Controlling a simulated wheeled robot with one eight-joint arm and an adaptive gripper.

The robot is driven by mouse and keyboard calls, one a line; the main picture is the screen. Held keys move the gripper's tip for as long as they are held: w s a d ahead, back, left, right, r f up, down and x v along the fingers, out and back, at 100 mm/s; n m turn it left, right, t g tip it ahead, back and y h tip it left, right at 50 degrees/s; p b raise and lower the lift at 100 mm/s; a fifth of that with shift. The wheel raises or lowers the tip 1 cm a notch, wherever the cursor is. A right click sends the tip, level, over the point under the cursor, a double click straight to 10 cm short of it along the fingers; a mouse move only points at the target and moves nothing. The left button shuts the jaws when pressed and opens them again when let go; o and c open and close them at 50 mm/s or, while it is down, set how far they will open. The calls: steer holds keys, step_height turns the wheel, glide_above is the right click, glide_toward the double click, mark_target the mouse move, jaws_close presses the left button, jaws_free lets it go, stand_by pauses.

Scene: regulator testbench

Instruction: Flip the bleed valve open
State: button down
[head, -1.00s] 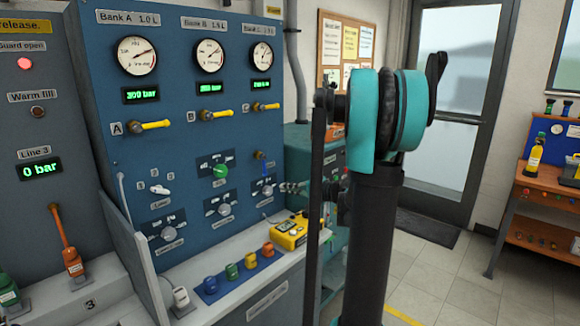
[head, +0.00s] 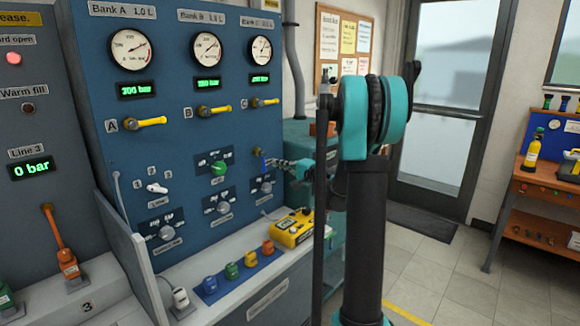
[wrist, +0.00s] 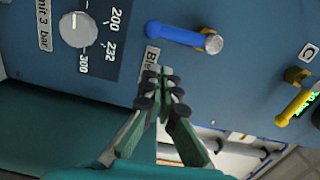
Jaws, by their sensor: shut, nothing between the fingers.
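The bleed valve is a blue lever (wrist: 178,34) on a brass pivot (wrist: 213,44) on the blue panel. In the wrist view the lever points left from its pivot; in the head view it (head: 262,160) hangs down from the pivot. A label starting "Ble" (wrist: 151,58) sits beside the lever's free end. My gripper (wrist: 166,73) is shut and empty, below the lever in the wrist view, with a gap in the picture between them. In the head view my gripper (head: 271,163) is just right of the lever; contact cannot be told there.
A limit knob (wrist: 76,30) is left of the lever in the wrist view. A yellow lever (wrist: 297,107) is at its right. In the head view, a yellow device (head: 292,228) and several coloured blocks lie on the ledge below. A teal cabinet (head: 298,135) stands right of the panel.

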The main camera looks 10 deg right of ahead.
mark_target(263, 163)
steer(key=shift+s+a+f, duration=0.1)
steer(key=shift+s+a, duration=0.2)
steer(key=shift+a, duration=0.25)
steer(key=shift+s+a, duration=0.25)
steer(key=shift+a, duration=0.3)
steer(key=shift+s+a+f, duration=0.15)
steer(key=shift+s+a, duration=0.25)
steer(key=shift+a, duration=0.2)
